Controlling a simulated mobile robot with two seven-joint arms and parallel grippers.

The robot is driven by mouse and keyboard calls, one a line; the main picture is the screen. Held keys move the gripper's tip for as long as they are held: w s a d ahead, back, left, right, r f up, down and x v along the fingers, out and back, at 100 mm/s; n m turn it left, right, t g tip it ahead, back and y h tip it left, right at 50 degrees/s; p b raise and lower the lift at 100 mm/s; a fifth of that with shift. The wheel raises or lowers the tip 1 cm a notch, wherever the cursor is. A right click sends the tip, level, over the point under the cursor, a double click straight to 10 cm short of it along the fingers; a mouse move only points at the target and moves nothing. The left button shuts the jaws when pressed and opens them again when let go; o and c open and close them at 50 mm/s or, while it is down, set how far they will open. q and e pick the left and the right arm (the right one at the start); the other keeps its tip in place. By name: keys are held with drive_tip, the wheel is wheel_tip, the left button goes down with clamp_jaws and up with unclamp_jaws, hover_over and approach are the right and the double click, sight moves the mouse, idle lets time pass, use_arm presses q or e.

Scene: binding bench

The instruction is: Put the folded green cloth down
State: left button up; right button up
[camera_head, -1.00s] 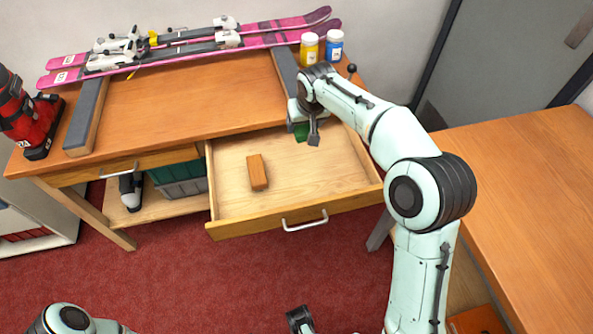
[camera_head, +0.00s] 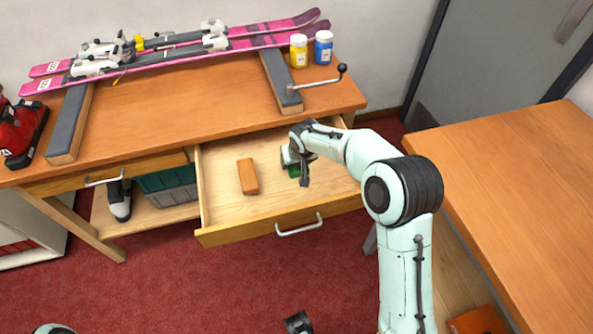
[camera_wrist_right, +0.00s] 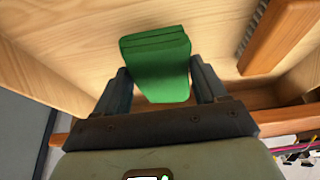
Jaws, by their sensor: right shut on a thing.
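The folded green cloth (camera_head: 293,171) is in my right gripper (camera_head: 298,173), inside the open drawer's outline in the head view. In the right wrist view the cloth (camera_wrist_right: 158,62) sits between the two dark fingers of my right gripper (camera_wrist_right: 161,82), folded edges facing up in the picture. The gripper is shut on it. Whether the cloth touches the drawer floor cannot be told. The open drawer (camera_head: 235,210) has a pale wood floor. A dark part at the bottom edge of the head view seems to be my left gripper (camera_head: 298,323); its fingers are mostly cut off.
An orange-brown block (camera_head: 247,176) lies in the drawer, left of the cloth. The bench (camera_head: 180,105) above carries pink skis (camera_head: 180,50), two padded rests, and yellow (camera_head: 298,50) and blue (camera_head: 323,47) jars. The drawer floor's front and right parts look free.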

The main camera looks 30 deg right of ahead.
drive_tip(key=shift+f+b, duration=0.3)
drive_tip(key=shift+f, duration=2.05)
drive_tip(key=shift+f, duration=0.15)
drive_tip(key=o, duration=0.9)
drive_tip(key=shift+o, duration=0.2)
drive_tip(key=shift+r, duration=0.2)
drive_tip(key=p+v, duration=0.1)
drive_tip(key=v, duration=1.1)
drive_tip(key=shift+p, duration=0.3)
